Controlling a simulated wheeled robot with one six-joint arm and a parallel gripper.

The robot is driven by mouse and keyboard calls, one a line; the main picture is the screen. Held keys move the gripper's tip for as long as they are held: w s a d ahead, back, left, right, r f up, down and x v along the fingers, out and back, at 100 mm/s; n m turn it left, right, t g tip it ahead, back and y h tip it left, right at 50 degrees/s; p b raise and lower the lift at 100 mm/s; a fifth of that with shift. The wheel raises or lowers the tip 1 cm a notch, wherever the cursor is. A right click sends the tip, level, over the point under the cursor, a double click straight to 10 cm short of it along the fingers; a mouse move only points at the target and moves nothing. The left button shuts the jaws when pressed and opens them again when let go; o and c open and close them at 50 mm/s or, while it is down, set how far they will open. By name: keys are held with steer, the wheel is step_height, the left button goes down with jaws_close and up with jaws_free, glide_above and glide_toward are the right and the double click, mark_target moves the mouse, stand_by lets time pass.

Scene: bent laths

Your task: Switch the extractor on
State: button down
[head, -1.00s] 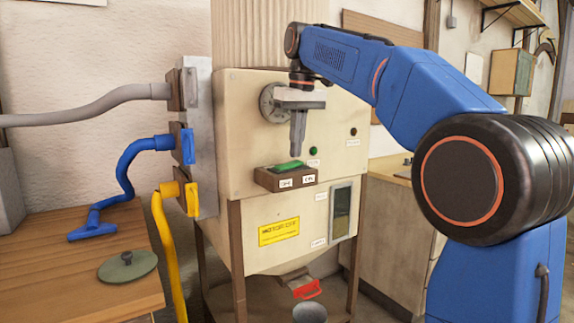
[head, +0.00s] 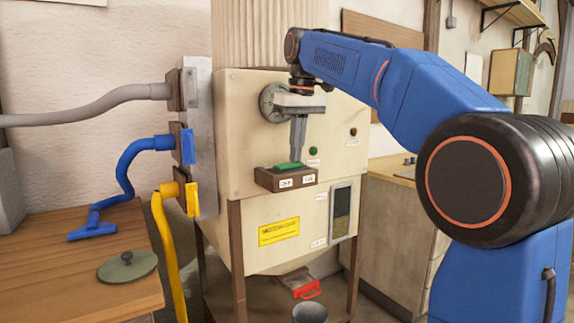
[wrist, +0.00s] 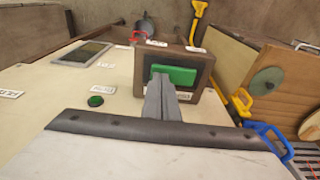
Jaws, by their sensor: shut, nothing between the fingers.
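The extractor (head: 235,135) is a cream cabinet on brown legs. A brown switch box (head: 264,181) with two small white labels sticks out from its front. A green rocker (head: 289,165) lies on the top of the box, and it also shows in the wrist view (wrist: 180,75). My gripper (head: 297,158) is shut and empty, pointing down with its tips at the rocker. In the wrist view the fingers overlap the rocker's near edge; I cannot tell whether they press it. A round green lamp (head: 313,151) sits on the front panel, and a dark one (head: 353,132) right of it.
Grey, blue (head: 128,165) and yellow (head: 159,225) hoses join ports on the cabinet's left side. A wooden table (head: 60,270) at left holds a round green lid (head: 127,267). A red handle (head: 307,290) sits below the cabinet.

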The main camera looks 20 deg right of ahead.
steer(key=shift+f, duration=0.15)
step_height(320, 180, up, 7)
stand_by(1.0)
steer(key=s+d+f+m+t, duration=0.1)
steer(key=s+d+f, duration=0.1)
steer(key=s+f, duration=0.9)
steer(key=s+d+f+m+t, duration=0.1)
steer(key=s+d+f, duration=0.1)
steer(key=s+f, duration=0.9)
steer(key=s+d+f+m+t, duration=0.1)
steer(key=s+d+f, duration=0.2)
steer(key=s+f, duration=0.8)
step_height(320, 180, down, 9)
steer(key=shift+s+f+m+h, duration=0.15)
steer(key=shift+m+h, duration=0.15)
